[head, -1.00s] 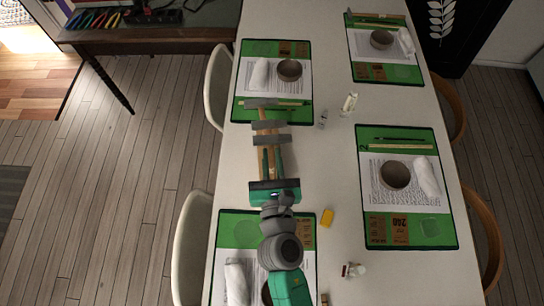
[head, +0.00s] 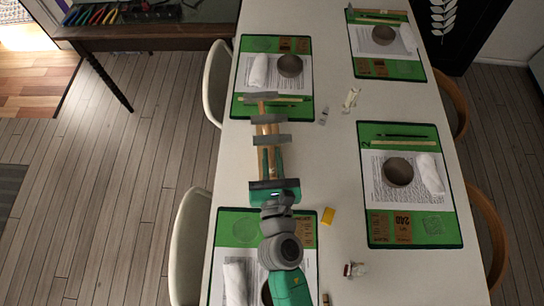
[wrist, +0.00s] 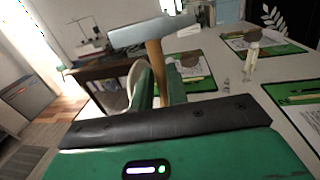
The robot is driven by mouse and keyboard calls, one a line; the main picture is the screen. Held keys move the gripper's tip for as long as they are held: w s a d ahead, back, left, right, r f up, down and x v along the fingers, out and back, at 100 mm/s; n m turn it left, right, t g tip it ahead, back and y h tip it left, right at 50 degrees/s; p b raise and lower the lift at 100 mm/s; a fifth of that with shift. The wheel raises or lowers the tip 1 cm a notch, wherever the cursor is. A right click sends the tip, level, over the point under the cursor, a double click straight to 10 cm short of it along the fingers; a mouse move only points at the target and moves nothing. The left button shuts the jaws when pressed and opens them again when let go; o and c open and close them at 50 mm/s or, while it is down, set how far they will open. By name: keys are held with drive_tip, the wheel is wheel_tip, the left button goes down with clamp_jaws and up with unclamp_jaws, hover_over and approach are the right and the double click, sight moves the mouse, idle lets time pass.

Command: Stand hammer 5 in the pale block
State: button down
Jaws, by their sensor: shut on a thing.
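My gripper (head: 271,160) is shut on an upright hammer; its green fingers also show in the wrist view (wrist: 158,88). In the wrist view the held hammer has a grey steel head (wrist: 140,33) and a wooden handle going down between the fingers. In the head view I take the nearest grey head (head: 271,140) as that hammer. Two more grey heads with wooden handles, a middle hammer (head: 269,118) and a far hammer (head: 261,97), line up beyond it. I cannot make out the pale block; the hammers and gripper cover that part of the table.
The white table (head: 330,170) carries green mats with bowls and rolled cloths, such as the right mat (head: 440,228). A yellow block (head: 328,216), a small bottle (head: 351,98) and a small figure (head: 355,270) stand in the middle strip. Chairs line both sides.

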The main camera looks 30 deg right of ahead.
drive_tip(key=shift+f, duration=0.3)
idle(0.4)
drive_tip(key=c, duration=1.3)
unclamp_jaws()
drive_tip(key=b+v, duration=0.3)
drive_tip(key=v, duration=0.6)
